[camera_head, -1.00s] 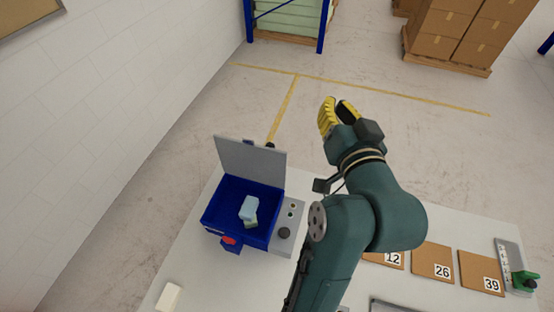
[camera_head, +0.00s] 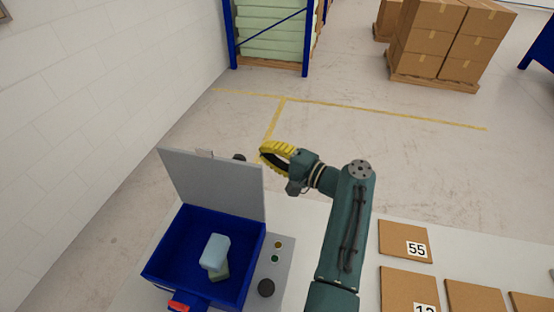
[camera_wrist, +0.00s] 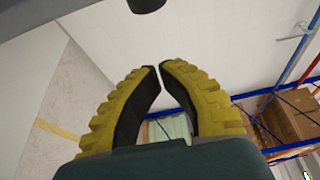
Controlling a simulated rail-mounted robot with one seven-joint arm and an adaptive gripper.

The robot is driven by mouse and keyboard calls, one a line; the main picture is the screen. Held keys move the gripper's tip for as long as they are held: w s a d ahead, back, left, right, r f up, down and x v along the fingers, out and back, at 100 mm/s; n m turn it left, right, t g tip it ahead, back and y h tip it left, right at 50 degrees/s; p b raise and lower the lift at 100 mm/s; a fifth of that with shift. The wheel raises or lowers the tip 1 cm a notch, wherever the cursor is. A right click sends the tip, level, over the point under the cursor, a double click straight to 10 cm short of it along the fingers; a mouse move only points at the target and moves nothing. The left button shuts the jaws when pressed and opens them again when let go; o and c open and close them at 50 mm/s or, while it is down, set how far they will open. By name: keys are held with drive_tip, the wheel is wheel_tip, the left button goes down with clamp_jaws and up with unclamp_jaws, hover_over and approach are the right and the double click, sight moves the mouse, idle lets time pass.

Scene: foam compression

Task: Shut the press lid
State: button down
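The press (camera_head: 166,242) is a blue open-topped box on the table. Its grey lid (camera_head: 215,187) stands raised at the back, tilted slightly away from upright. A dark round knob (camera_head: 240,158) shows at the lid's top edge; a dark cylinder at the top of the wrist view (camera_wrist: 147,4) looks like the same knob. A pale blue block (camera_head: 215,250) sits on a greenish piece inside the box. My gripper (camera_head: 263,152), with yellow ribbed fingers, is just right of the knob, apparently behind the lid. In the wrist view its fingertips (camera_wrist: 160,66) meet with nothing between them.
A control panel with small buttons and a black dial (camera_head: 266,288) lies right of the box. Numbered brown boards (camera_head: 400,238) lie on the table (camera_head: 300,215) at right. A blue rack (camera_head: 231,40) and stacked cartons (camera_head: 430,40) stand far back. The floor behind the table is clear.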

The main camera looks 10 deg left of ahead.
drive_tip(key=a, duration=0.1)
drive_tip(key=s+a+p, duration=0.2)
drive_tip(key=a, duration=0.1)
drive_tip(key=shift+s, duration=0.25)
idle(0.4)
drive_tip(key=shift+s, duration=0.1)
idle(0.3)
